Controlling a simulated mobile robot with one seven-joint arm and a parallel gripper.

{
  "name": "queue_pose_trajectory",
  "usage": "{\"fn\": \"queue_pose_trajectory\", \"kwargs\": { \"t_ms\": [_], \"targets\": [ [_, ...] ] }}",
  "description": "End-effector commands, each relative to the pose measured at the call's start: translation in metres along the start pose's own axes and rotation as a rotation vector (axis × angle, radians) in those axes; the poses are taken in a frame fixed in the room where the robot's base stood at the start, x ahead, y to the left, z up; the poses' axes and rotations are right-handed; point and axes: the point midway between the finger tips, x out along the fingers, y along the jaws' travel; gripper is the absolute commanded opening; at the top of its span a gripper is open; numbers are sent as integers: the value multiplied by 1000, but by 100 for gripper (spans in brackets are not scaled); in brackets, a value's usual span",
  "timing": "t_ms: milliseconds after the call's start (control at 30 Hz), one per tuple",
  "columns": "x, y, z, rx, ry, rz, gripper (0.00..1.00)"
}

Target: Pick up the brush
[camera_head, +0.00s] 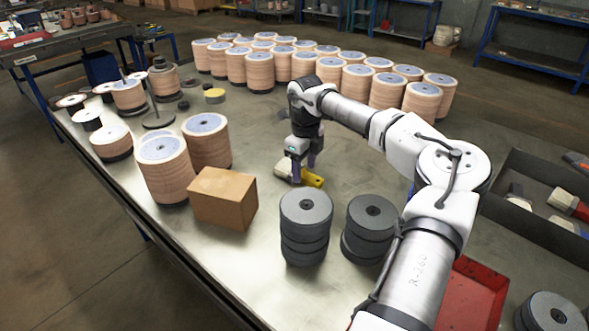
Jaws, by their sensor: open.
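A brush with a yellow part (313,180) and pale bristles lies on the metal table, near the middle of the view. My gripper (304,172) points down over it with its jaws open. One finger comes down in front of the brush's middle and hides part of it. The other finger is farther back. The fingers seem to be on either side of the brush, but I cannot tell whether they touch it.
Stacks of grey discs (305,222) and a cardboard box (223,198) stand in front of the brush. Tall flap-disc stacks (260,70) line the back. A dark tray (530,226) at right holds other brushes, one with a red handle (571,204). A red tray (472,295) lies in front.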

Motion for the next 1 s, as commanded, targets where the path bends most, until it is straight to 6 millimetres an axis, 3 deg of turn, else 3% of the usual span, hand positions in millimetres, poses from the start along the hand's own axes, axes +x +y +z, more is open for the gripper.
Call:
{"fn": "queue_pose_trajectory", "kwargs": {
  "t_ms": [200,400,800,1000],
  "targets": [
    [20,0,0,-1,-1,0,55],
    [21,0,0,0,-1,-1,55],
    [20,0,0,0,-1,-1,6],
    [20,0,0,0,-1,-1,6]
  ]
}}
